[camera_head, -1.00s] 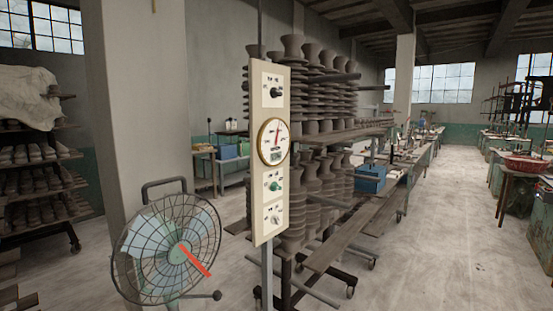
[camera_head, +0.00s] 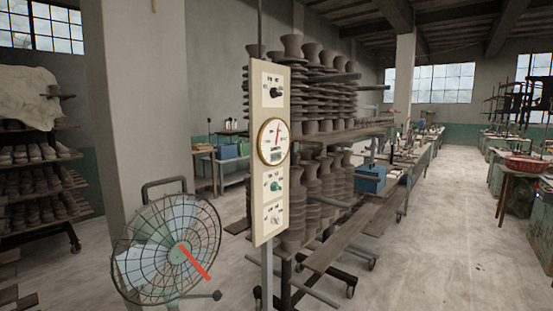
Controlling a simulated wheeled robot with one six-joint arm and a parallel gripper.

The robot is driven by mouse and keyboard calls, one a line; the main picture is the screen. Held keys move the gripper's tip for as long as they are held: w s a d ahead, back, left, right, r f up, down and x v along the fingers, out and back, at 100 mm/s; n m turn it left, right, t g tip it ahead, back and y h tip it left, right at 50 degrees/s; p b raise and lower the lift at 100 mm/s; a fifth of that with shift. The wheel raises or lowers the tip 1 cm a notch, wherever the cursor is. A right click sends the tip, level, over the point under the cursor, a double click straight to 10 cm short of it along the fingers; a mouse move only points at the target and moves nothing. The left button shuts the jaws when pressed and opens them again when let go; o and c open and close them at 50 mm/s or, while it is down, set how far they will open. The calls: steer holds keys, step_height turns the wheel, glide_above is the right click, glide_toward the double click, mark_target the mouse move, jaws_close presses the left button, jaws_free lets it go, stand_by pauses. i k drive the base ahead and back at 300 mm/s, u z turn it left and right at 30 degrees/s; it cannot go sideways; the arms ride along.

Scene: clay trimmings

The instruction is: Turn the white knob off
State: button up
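The white knob (camera_head: 275,220) sits at the bottom of a tall cream control panel (camera_head: 257,170) on a post. It is small in this view, and I cannot read its setting. Above it on the same panel are a green knob (camera_head: 274,186), a round brass-rimmed dial (camera_head: 273,141) with a red needle, and a black knob (camera_head: 276,92) at the top. My gripper is not in view.
A caged fan (camera_head: 168,249) with a red bar at its hub stands left of the panel. Behind the panel is a rack of clay pieces (camera_head: 330,127) with a blue box (camera_head: 370,179). Open floor (camera_head: 430,240) lies to the right.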

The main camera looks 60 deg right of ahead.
mark_target(275, 219)
steer(key=z, duration=1.75)
steer(key=k, duration=1.1)
steer(key=z, duration=0.75)
steer(key=i, duration=1.55)
steer(key=u, duration=0.65)
